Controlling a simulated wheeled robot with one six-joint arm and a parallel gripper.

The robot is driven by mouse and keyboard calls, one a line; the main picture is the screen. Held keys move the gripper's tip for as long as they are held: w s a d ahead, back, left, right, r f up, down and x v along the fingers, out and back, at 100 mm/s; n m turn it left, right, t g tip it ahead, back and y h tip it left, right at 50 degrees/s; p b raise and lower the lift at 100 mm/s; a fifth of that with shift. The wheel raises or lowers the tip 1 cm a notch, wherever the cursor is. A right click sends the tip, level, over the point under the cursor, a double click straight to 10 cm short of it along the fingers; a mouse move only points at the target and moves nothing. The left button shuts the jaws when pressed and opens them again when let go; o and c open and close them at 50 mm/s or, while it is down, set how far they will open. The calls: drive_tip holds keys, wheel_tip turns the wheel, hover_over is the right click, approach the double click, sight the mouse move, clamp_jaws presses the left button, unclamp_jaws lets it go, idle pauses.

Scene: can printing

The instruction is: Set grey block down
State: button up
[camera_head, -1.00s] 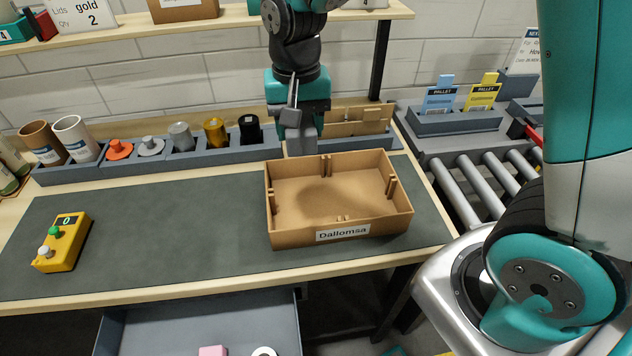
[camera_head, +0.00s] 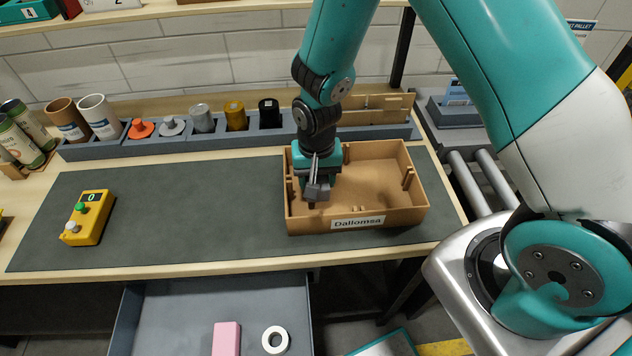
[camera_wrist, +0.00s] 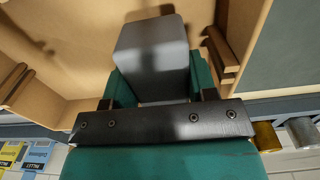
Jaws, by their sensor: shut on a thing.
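My gripper (camera_head: 317,186) is shut on a grey block (camera_wrist: 152,50). The block fills the space between the fingers in the wrist view, and its lower end shows below my gripper in the head view (camera_head: 318,193). My gripper is over the left part of an open cardboard box (camera_head: 355,224) labelled "Dallomsa". The box stands on the dark mat (camera_head: 190,205) at the right of the table. Whether the block touches the box floor cannot be told.
The box has small cardboard posts along its inner walls. Behind it runs a grey rack (camera_head: 190,143) with cups and several coloured parts. A yellow button unit (camera_head: 88,218) stands on the left; the mat between is clear. An open drawer (camera_head: 180,318) holds a pink block (camera_head: 227,338) and a white ring (camera_head: 275,340).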

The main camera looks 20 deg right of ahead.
drive_tip(key=shift+f, duration=1.3)
drive_tip(key=shift+f, duration=0.1)
drive_tip(key=o, duration=0.9)
wheel_tip(320, 180, up, 12)
drive_tip(key=shift+f+b, duration=0.1)
drive_tip(key=shift+b, duration=1.05)
drive_tip(key=s+a+r+n+y, duration=0.2)
drive_tip(key=s+r+n, duration=0.3)
drive_tip(key=s+r, duration=0.3)
drive_tip(key=s+a+r+n+y, duration=0.2)
drive_tip(key=s+r+n, duration=0.3)
drive_tip(key=s+r, duration=0.3)
drive_tip(key=s, duration=0.2)
drive_tip(key=shift+s+r+n, duration=0.35)
drive_tip(key=shift+r+n, duration=0.05)
